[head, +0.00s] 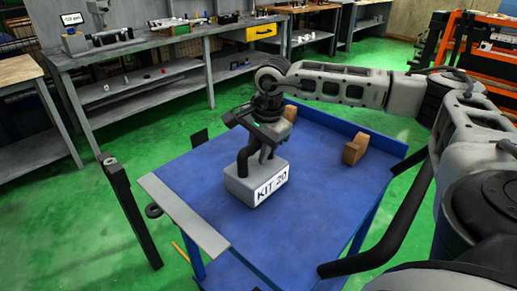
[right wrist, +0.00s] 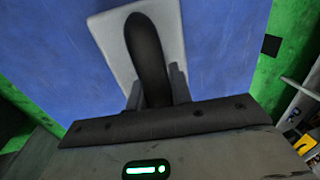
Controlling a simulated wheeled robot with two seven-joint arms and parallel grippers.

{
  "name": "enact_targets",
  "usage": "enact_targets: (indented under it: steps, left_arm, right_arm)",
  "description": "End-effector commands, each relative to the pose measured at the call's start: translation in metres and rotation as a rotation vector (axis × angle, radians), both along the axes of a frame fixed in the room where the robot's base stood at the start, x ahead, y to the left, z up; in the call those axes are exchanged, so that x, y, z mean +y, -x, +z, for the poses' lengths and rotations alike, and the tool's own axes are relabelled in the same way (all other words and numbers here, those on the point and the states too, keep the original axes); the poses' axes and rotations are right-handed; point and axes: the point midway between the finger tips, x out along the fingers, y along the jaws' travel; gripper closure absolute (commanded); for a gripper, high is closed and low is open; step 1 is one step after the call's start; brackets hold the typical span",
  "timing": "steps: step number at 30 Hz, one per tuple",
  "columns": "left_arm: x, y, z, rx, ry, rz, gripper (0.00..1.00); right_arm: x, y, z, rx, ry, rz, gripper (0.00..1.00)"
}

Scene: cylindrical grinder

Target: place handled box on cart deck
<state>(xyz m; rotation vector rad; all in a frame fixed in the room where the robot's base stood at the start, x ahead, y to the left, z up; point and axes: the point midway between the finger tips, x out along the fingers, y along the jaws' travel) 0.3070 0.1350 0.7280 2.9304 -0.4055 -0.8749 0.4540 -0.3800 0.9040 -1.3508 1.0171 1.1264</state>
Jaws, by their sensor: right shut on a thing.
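The handled box (head: 257,182) is a light grey block with a white "KIT 20" label and a dark arched handle. It is upright over the blue cart deck (head: 310,185), near the deck's middle; I cannot tell whether its base touches the deck. My right gripper (head: 262,150) reaches down from above and is shut on the handle. In the right wrist view the dark handle (right wrist: 148,50) runs between the fingers, with the pale box top (right wrist: 108,38) below and blue deck around it. My left gripper is not in view.
Two brown blocks (head: 355,149) stand toward the deck's far side. A raised blue rim edges the far side, and a grey strip (head: 183,216) the near left. A dark post (head: 130,208) stands left of the cart. Grey workbenches (head: 160,55) stand behind; green floor lies between.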

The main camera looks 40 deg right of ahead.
Motion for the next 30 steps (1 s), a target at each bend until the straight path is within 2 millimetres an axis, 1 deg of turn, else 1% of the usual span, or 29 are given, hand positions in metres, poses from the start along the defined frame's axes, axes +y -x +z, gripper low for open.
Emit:
enact_targets:
  steps: [1, 5, 6, 7, 8, 15, 18, 20, 23, 30]
  left_arm:
    - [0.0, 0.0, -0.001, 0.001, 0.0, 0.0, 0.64]
    - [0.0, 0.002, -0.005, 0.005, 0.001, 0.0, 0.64]
    - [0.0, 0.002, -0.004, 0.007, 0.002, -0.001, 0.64]
    - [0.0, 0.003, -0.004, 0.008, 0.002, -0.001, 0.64]
    - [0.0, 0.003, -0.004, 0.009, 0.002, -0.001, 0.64]
    - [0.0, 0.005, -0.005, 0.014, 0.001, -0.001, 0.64]
    - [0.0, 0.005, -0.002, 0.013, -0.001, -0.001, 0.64]
    - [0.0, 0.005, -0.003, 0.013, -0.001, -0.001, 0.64]
    - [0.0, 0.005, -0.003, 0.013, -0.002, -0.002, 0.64]
    - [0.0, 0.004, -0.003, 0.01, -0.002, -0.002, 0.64]
  right_arm:
    - [0.0, -0.001, 0.002, -0.004, -0.001, -0.001, 1.0]
    - [0.0, -0.001, -0.003, -0.004, -0.001, 0.0, 1.0]
    - [0.0, 0.0, -0.002, 0.0, 0.0, 0.0, 0.68]
    - [0.0, 0.0, -0.002, 0.0, 0.0, 0.0, 0.59]
    - [0.0, 0.0, -0.002, 0.0, 0.0, 0.0, 0.57]
    - [0.0, 0.0, -0.002, 0.0, 0.0, 0.0, 0.57]
    - [0.0, 0.0, 0.003, -0.001, 0.0, 0.0, 0.57]
    - [0.0, 0.001, 0.008, -0.003, 0.0, 0.0, 0.57]
    - [0.0, 0.004, 0.025, -0.005, -0.002, -0.001, 0.57]
    - [-0.001, 0.014, 0.077, -0.005, 0.0, 0.001, 0.57]
